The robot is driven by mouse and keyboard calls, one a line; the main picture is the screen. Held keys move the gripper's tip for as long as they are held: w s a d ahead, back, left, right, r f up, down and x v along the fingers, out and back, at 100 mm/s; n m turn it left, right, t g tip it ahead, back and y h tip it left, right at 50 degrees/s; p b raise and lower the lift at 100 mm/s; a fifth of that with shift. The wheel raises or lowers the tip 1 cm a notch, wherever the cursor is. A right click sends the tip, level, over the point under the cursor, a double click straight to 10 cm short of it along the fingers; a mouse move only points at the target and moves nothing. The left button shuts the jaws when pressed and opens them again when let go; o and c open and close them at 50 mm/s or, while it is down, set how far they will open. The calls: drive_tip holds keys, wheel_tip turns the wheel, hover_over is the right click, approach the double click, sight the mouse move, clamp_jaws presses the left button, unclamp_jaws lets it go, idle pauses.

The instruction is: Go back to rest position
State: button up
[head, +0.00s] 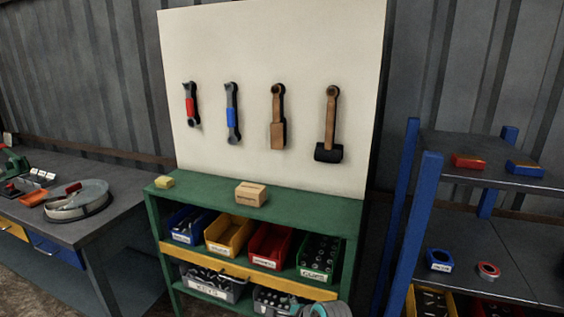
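My gripper is not in view. A grey, rounded part with a teal tint shows at the bottom edge, right of centre; it looks like a piece of my own arm. Only this small piece shows, so I cannot tell the arm's pose or whether the gripper holds anything.
A green workbench (310,212) carries a wooden block (251,194), a yellow block (165,182) and bins. Hammers and other tools hang on the white board (270,50) behind. A grey table (115,224) stands left, a blue-post shelf (418,215) right.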

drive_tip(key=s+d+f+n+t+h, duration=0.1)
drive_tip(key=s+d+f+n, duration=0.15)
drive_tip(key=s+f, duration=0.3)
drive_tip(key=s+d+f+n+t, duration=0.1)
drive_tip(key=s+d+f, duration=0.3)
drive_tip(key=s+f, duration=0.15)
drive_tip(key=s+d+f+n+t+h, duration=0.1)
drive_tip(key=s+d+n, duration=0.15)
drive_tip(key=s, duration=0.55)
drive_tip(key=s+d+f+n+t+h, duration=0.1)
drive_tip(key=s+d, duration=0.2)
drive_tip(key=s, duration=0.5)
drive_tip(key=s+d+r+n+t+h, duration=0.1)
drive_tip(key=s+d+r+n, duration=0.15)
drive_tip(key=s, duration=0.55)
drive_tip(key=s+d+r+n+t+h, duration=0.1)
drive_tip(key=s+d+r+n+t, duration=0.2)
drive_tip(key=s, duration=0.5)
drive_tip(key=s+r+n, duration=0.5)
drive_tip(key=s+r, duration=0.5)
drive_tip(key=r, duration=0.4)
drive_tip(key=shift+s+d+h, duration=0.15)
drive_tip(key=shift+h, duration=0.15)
